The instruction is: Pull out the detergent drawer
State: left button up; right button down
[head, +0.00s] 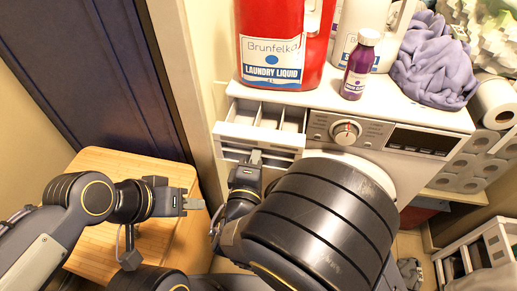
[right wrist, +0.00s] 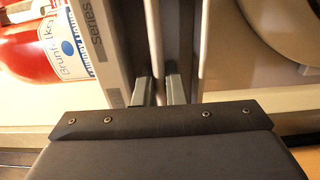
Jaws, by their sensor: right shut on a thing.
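The white detergent drawer (head: 234,132) is out from the top left of the washing machine (head: 410,118). Its open compartments show behind its front panel. My right gripper (head: 255,158) is at the lower edge of that panel, shut on the drawer. In the right wrist view the two fingertips (right wrist: 159,90) lie on either side of the drawer's edge, close to the white front (right wrist: 98,45) marked "Series". My left gripper (head: 194,203) is over the wooden surface, apart from the washer. Its fingers appear end to side, so their gap cannot be told.
A red laundry liquid jug (head: 270,45), a purple bottle (head: 359,66), a white jug (head: 397,28) and a purple cloth (head: 434,62) stand on the washer top. A wooden table (head: 130,165) is at left. Paper rolls (head: 492,103) and a white rack (head: 485,255) are at right.

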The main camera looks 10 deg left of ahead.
jog(key=shift+s+d, duration=0.1)
jog(key=shift+s, duration=0.9)
jog(key=shift+b, duration=0.3)
jog(key=shift+s+f+b, duration=0.1)
jog(key=shift+s+b, duration=0.55)
jog(key=shift+s, duration=1.3)
jog(key=c, duration=1.8)
grip_release()
jog(key=shift+o, duration=0.2)
jog(key=shift+s, duration=0.2)
jog(key=shift+s+b, duration=0.6)
jog(key=shift+s, duration=2.3)
